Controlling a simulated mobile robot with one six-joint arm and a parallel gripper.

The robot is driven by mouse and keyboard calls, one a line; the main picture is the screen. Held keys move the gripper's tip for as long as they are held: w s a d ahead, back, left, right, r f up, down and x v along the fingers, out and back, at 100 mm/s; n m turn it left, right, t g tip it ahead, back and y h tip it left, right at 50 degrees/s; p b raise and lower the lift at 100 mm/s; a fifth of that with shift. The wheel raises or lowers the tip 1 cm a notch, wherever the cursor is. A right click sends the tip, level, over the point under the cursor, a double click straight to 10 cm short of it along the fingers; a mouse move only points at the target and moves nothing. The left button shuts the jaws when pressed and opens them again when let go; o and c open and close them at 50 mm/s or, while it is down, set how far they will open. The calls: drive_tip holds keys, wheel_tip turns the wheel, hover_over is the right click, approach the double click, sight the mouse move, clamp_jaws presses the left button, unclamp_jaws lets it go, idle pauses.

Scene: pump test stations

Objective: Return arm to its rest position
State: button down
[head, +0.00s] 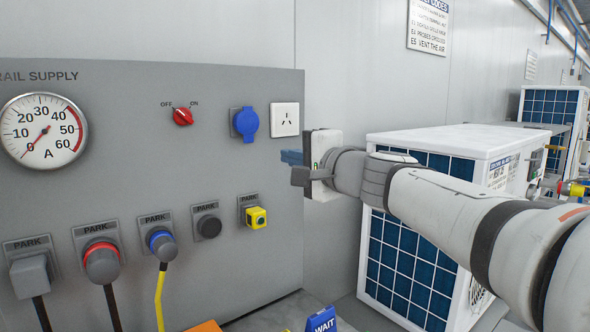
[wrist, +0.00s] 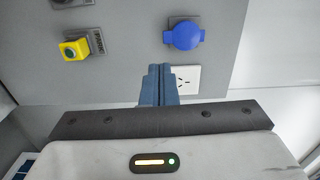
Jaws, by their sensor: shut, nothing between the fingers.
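My gripper (head: 291,157) is shut and empty, its blue fingers pressed together. In the head view my arm (head: 440,205) reaches in from the right edge, and the gripper points left toward the grey rail supply panel. The gripper is in front of the panel's right edge, just below the white wall socket (head: 285,119). In the wrist view the closed fingers (wrist: 158,75) partly cover the white socket (wrist: 187,80). I cannot tell how far the fingertips are from the panel.
The panel (head: 150,95) holds a gauge (head: 43,130), a red OFF/ON knob (head: 182,116), a blue-capped socket (head: 245,123) and several parked plugs, one with a yellow cable (head: 159,290). A white unit with blue grilles (head: 425,270) stands behind my arm. A blue WAIT sign (head: 321,320) is below.

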drive_tip(key=s+d+f+n+g+h+p, duration=0.2)
drive_tip(key=s+d+f+n+g+p, duration=0.1)
drive_tip(key=s+f, duration=0.3)
drive_tip(key=s+d+f+n+g+h+p, duration=0.2)
drive_tip(key=s+f+n+g+h+p, duration=0.1)
drive_tip(key=f, duration=0.5)
drive_tip(key=s+d+f+n+g+h+p, duration=0.3)
drive_tip(key=s+d+f+g+h+p, duration=0.1)
drive_tip(key=s+d+f, duration=0.8)
drive_tip(key=s+d+g+h, duration=0.1)
drive_tip(key=s+d+h, duration=0.1)
drive_tip(key=shift+s+h, duration=0.15)
drive_tip(key=shift+h, duration=0.25)
drive_tip(key=shift+a, duration=0.1)
